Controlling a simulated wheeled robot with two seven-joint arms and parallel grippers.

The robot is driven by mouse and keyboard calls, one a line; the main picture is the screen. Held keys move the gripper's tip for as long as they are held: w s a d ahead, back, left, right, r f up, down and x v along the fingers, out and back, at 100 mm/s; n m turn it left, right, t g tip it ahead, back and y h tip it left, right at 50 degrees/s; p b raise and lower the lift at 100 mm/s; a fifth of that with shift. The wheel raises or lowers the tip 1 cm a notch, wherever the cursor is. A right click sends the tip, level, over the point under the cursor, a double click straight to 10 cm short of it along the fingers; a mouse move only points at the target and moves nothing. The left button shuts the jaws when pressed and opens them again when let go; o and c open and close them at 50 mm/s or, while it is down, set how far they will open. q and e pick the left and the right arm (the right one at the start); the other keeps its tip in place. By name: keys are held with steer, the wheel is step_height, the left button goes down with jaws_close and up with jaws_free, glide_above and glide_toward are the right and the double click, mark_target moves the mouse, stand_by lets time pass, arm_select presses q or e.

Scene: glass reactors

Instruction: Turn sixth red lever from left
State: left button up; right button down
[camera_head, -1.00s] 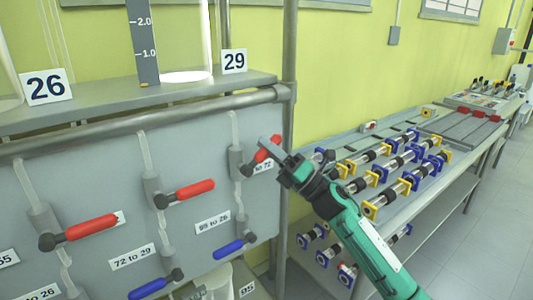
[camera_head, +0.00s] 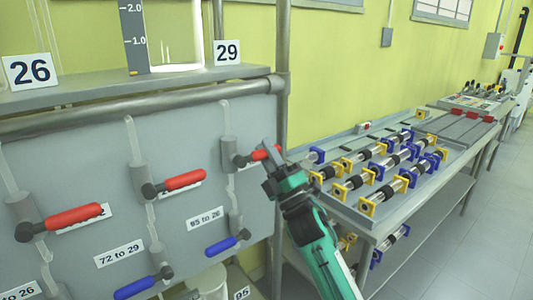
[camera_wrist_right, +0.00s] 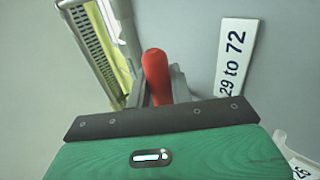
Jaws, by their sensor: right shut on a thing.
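A row of red levers is on the grey panel in the head view. The rightmost red lever (camera_head: 262,154) points right with a slight upward tilt, its pivot on the grey valve below the "29" sign. My right gripper (camera_head: 269,156) is shut on this lever and hides part of its handle. The same red lever (camera_wrist_right: 156,75) sticks up between the jaws in the right wrist view, beside a "29 to 72" label (camera_wrist_right: 233,60). Two more red levers, a middle one (camera_head: 185,180) and a left one (camera_head: 72,217), point right. My left gripper is not in view.
Blue levers (camera_head: 221,246) sit lower on the panel. A vertical grey post (camera_head: 282,120) stands just behind my right gripper. A table with blue and yellow flanged tubes (camera_head: 388,165) is to the right. Floor is free at far right.

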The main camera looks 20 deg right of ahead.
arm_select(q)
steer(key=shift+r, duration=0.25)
arm_select(e)
steer(key=shift+f+m+h, duration=0.15)
steer(key=shift+m+h, duration=0.25)
steer(key=c, duration=1.3)
jaws_free()
steer(key=shift+f, duration=0.1)
steer(key=shift+s+d+f, duration=0.15)
steer(key=shift+s+f, duration=0.1)
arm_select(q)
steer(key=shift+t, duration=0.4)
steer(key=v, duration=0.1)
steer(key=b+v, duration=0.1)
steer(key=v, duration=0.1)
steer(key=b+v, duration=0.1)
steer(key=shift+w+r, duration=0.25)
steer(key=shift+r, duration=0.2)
arm_select(e)
steer(key=v, duration=1.3)
steer(key=shift+w+f, duration=0.1)
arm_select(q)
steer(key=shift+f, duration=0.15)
